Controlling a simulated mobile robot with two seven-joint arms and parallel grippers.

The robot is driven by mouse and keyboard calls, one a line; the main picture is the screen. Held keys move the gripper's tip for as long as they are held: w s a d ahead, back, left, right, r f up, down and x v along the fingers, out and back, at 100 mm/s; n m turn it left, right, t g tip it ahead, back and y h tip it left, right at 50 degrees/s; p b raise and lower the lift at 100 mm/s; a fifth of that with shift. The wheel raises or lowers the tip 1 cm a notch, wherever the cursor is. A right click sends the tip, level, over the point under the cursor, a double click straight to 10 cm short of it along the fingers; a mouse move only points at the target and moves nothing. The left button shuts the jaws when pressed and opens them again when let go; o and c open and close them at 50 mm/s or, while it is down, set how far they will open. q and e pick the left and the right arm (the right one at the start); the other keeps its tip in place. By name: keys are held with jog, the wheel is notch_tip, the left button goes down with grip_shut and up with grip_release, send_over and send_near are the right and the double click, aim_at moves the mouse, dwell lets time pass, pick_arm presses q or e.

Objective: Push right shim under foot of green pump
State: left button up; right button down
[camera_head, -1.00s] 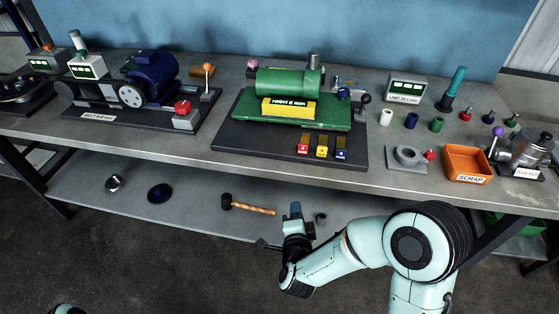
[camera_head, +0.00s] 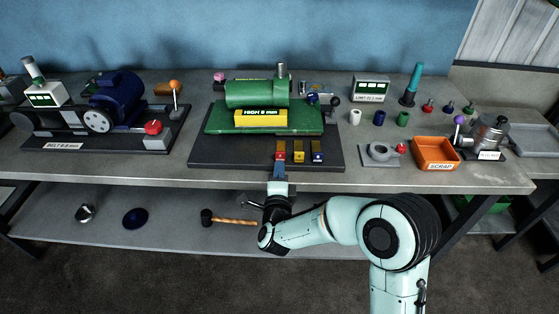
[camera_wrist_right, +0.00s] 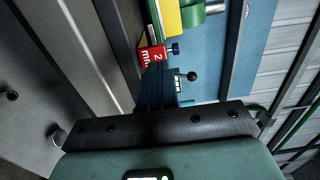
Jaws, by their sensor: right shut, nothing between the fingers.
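The green pump (camera_head: 255,94) sits on a green foot (camera_head: 222,117) with a yellow "HIGH 8 mm" label. Three shims lie in a row on the dark base plate in front of the foot: red (camera_head: 281,152), yellow (camera_head: 299,154) and blue (camera_head: 317,155). My right gripper (camera_head: 278,169) is shut and empty at the plate's front edge, just in front of the red shim. In the right wrist view the fingers (camera_wrist_right: 157,80) point at the red shim (camera_wrist_right: 153,55), marked 2 mm; I cannot tell whether they touch it. My left gripper is not in view.
A grey ring fixture (camera_head: 379,153) and an orange scrap bin (camera_head: 436,152) stand to the right. A blue motor (camera_head: 117,95) stands at the left. A mallet (camera_head: 230,220) lies on the lower shelf. The bench is clear between motor and pump plates.

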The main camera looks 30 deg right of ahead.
aim_at(280, 156)
jog(key=shift+x, duration=1.55)
jog(key=b+x, duration=0.1)
jog(key=x, duration=0.2)
jog(key=shift+w+f, duration=0.1)
jog(key=shift+w+d, duration=0.3)
jog(key=shift+w, duration=0.15)
